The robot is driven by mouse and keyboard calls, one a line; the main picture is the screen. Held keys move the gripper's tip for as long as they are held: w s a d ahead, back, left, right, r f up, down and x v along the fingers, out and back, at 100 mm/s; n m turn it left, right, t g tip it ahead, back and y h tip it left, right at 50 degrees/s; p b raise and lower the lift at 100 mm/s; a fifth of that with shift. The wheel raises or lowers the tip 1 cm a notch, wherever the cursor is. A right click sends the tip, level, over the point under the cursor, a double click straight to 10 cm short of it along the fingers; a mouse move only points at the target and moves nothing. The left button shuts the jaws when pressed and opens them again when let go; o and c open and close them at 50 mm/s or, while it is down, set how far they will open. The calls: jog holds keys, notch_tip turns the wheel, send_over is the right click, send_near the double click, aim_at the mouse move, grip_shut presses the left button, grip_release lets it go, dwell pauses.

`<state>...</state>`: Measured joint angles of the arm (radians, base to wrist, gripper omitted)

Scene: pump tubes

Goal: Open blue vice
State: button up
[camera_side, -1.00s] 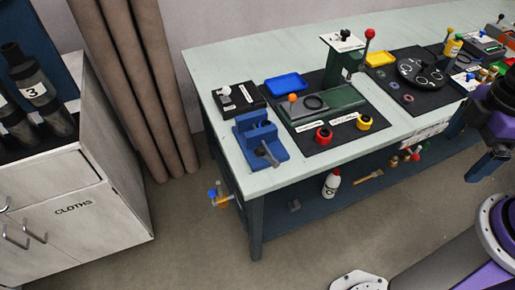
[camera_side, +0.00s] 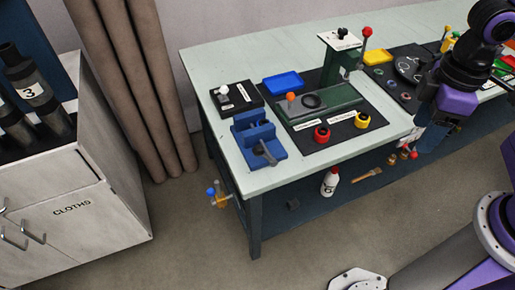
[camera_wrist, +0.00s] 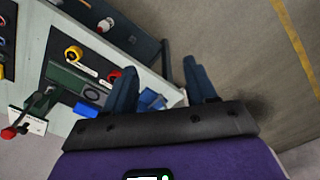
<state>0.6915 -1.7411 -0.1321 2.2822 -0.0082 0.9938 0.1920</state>
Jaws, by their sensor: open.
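The blue vice (camera_side: 252,133) stands at the table's front left corner, with a grey handle (camera_side: 267,155) on its front side. In the wrist view the vice (camera_wrist: 152,101) shows small and far off, partly hidden, in the gap between my fingers. My gripper (camera_side: 428,142) is in front of the table toward the right, well apart from the vice. In the wrist view its two dark blue fingers (camera_wrist: 160,82) are spread with nothing held between them.
A black mat with a green machine (camera_side: 340,97), a red knob (camera_side: 321,134) and a yellow knob (camera_side: 362,120) lies right of the vice. A blue tray (camera_side: 283,84) is behind. A tall red-topped lever (camera_side: 366,45) rises at the back.

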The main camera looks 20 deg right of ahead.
jog(key=w+a+m+h, duration=0.1)
jog(key=w+a+m, duration=0.6)
jog(key=w+a, duration=0.7)
jog(key=m+g+h, duration=0.1)
jog(key=m, duration=0.7)
send_near(256, 147)
jog(key=f, duration=0.3)
jog(key=d+f, duration=0.1)
jog(key=f, duration=0.3)
jog(key=s+d+f, duration=0.1)
jog(key=f, duration=0.3)
jog(key=shift+d, duration=0.1)
grip_shut()
jog(key=shift+f, duration=0.1)
